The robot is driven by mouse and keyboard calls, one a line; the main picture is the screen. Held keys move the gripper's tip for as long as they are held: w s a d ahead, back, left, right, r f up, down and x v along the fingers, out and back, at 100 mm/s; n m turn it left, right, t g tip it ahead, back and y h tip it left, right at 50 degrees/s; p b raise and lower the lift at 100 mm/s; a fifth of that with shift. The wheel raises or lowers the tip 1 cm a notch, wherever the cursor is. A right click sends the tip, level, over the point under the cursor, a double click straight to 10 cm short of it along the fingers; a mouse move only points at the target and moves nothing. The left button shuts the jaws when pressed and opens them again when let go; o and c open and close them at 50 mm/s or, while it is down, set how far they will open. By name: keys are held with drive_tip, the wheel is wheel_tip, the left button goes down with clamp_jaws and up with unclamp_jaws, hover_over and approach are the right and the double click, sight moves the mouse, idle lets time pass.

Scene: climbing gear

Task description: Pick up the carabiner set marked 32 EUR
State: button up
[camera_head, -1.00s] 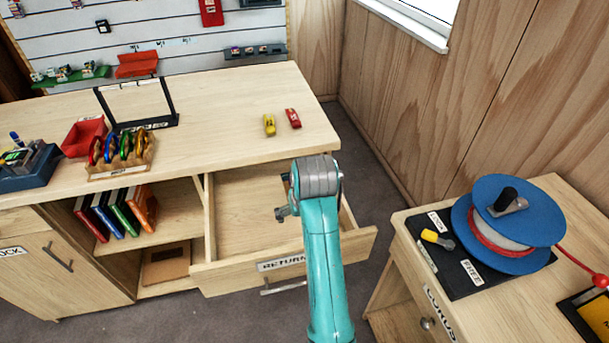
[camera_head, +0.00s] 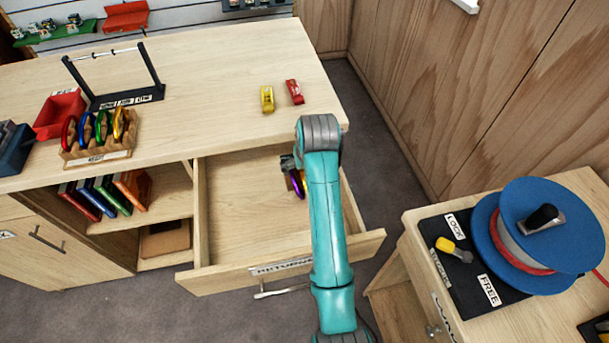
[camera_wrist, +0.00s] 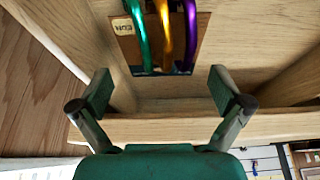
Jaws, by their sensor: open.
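A carabiner set of green, orange and purple carabiners (camera_wrist: 164,35) on a brown card lies inside the open drawer. Its small label reads EUR in part; the number is not legible. In the head view the set (camera_head: 298,184) is mostly hidden behind my arm, with purple and orange showing. My gripper (camera_wrist: 162,90) is open and empty in the wrist view. Its fingers are spread wider than the set, which appears just beyond the fingertips and apart from them. In the head view my gripper is largely hidden by my arm, over the drawer.
The counter above holds a carabiner rack (camera_head: 98,152), a black stand (camera_head: 125,98), and yellow (camera_head: 267,99) and red (camera_head: 295,92) devices. A rope-spool table (camera_head: 415,220) stands at right.

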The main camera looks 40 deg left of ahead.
drive_tip(key=shift+x, duration=2.8)
drive_tip(key=shift+s+d+f, duration=0.1)
drive_tip(key=shift+f, duration=0.2)
